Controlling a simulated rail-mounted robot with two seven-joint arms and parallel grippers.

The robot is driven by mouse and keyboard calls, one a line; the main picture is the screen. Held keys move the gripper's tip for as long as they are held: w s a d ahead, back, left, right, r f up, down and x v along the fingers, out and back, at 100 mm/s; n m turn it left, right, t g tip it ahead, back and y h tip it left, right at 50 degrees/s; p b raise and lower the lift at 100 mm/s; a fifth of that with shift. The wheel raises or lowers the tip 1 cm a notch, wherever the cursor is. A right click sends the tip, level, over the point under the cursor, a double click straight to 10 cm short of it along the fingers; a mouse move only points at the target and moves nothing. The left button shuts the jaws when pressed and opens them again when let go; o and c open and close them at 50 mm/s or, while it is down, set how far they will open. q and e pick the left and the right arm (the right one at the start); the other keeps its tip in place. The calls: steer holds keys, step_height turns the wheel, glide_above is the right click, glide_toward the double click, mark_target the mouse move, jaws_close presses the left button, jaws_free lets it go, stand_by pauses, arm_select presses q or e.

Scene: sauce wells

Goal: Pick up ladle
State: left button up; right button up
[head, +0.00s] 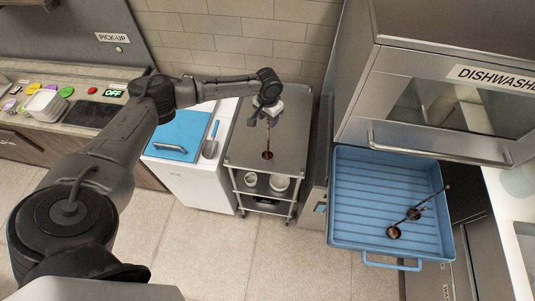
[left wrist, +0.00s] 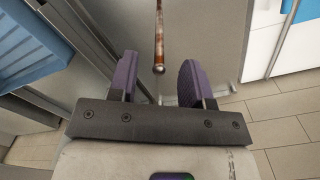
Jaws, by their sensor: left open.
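A ladle (head: 268,142) with a dark handle and a brown-stained bowl lies on the steel cart top, its bowl toward the front. My left gripper (head: 268,112) is over the cart at the handle end. In the left wrist view my left gripper (left wrist: 158,62) is open, its two purple pads apart. A thin brown-stained handle (left wrist: 158,35) comes down from the top edge and its end shows in the gap between the pads; I cannot tell its depth or any contact. My right gripper is not in view.
The steel cart (head: 290,135) has bowls on its lower shelf. A blue tray (head: 350,180) at the right holds dark ladle-like utensils (head: 393,232). The dishwasher (head: 440,110) stands behind it. A white unit with a blue lid (head: 178,132) and a scoop (head: 211,143) adjoin the cart's left.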

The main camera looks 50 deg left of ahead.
mark_target(268, 128)
arm_select(q)
steer(key=shift+d+f, duration=0.1)
steer(key=shift+f, duration=1.55)
jaws_close()
